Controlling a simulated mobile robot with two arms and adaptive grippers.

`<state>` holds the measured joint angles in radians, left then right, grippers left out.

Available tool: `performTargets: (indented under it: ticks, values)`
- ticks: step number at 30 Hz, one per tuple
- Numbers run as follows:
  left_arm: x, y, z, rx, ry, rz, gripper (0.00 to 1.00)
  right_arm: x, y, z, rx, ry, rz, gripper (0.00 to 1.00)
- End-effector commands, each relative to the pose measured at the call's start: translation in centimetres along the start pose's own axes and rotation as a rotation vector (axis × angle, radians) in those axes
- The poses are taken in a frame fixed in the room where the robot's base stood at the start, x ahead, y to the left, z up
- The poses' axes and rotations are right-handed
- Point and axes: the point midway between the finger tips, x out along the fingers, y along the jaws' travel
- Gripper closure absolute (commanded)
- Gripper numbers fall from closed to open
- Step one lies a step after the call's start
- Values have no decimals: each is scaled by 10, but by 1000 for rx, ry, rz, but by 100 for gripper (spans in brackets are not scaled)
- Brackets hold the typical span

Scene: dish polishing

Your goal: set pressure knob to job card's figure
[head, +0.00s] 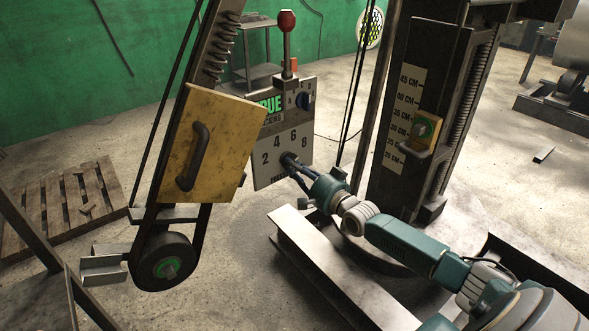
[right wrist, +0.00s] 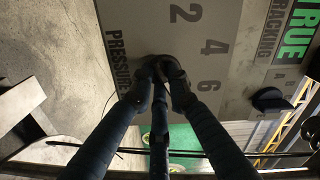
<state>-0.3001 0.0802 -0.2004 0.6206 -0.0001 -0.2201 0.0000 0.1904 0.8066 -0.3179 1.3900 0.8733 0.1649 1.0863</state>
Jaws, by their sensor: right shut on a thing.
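The pressure knob (head: 287,158) is dark and round, low on a grey panel (head: 268,178) marked 2, 4, 6, 8 in an arc. My right gripper (head: 294,164) reaches it from the lower right and is shut on it. In the right wrist view, the fingers (right wrist: 161,80) close around the dark knob (right wrist: 165,62), beside the word PRESSURE, which is partly hidden. The fingers cover most of the knob, so I cannot tell which figure it points to. I cannot make out a job card. My left gripper is not in view.
A second dark knob (head: 306,101) sits higher on the panel, beside a green TRUE label (head: 270,104). A red-ball lever (head: 286,22) stands above. A yellow guard (head: 207,145) is left; a column with a CM scale (head: 404,105) is right. A steel beam (head: 330,270) lies below my arm.

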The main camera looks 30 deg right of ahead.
Motion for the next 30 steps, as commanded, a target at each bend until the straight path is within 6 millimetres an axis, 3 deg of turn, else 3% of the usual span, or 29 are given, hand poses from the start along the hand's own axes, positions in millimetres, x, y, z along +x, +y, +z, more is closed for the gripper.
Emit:
performTargets:
  ticks: [21, 22, 24, 30]
  values:
    - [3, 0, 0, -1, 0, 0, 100, 0, 1, 2, 74, -2, 4, 100]
    - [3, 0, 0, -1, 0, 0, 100, 0, 1, 2, 74, -2, 4, 78]
    - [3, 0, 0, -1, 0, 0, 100, 0, 1, 2, 74, -2, 4, 65]
    - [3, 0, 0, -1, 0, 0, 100, 0, 0, 1, 72, -1, 2, 65]
